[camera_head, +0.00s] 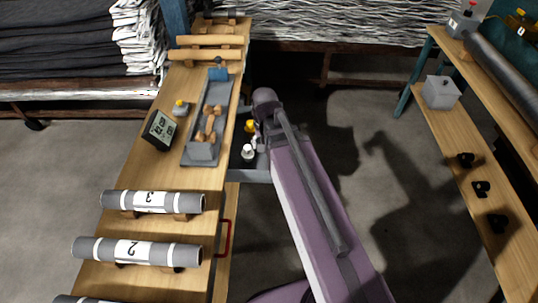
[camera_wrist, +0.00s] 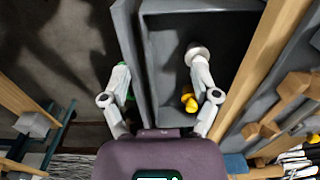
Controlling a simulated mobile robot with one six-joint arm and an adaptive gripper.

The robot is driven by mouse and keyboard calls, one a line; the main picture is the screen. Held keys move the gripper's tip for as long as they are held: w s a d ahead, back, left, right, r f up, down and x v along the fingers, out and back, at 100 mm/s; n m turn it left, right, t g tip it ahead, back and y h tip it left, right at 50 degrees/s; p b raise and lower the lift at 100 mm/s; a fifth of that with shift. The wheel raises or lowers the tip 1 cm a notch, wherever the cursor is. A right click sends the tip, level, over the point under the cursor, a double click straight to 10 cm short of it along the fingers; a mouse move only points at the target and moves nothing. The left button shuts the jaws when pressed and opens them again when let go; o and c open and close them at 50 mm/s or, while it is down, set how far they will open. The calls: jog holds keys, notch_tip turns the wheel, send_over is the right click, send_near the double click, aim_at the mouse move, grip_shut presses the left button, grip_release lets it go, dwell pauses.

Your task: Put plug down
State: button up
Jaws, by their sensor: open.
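My gripper (camera_wrist: 160,65) is open, its two white fingers spread wide, with nothing between them. It is over a grey open drawer (camera_wrist: 148,70) at the bench side. A white rounded piece (camera_wrist: 197,52) shows just past the right fingertip, and in the head view (camera_head: 248,151). I cannot tell which piece is the plug.
The wooden bench (camera_head: 195,225) holds numbered grey rolls (camera_head: 150,202), a grey fixture (camera_head: 205,120), a small display (camera_head: 159,130) and a yellow-topped box (camera_head: 181,106). A shelf on the right carries a grey box (camera_head: 441,92) and black knobs (camera_head: 481,188). Floor between them is clear.

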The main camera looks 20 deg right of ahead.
jog(key=s+n, duration=0.3)
jog(key=s, duration=0.1)
jog(key=shift+s+n, duration=0.3)
jog(key=shift+s, duration=0.1)
jog(key=c, duration=0.3)
jog(key=shift+s, duration=0.1)
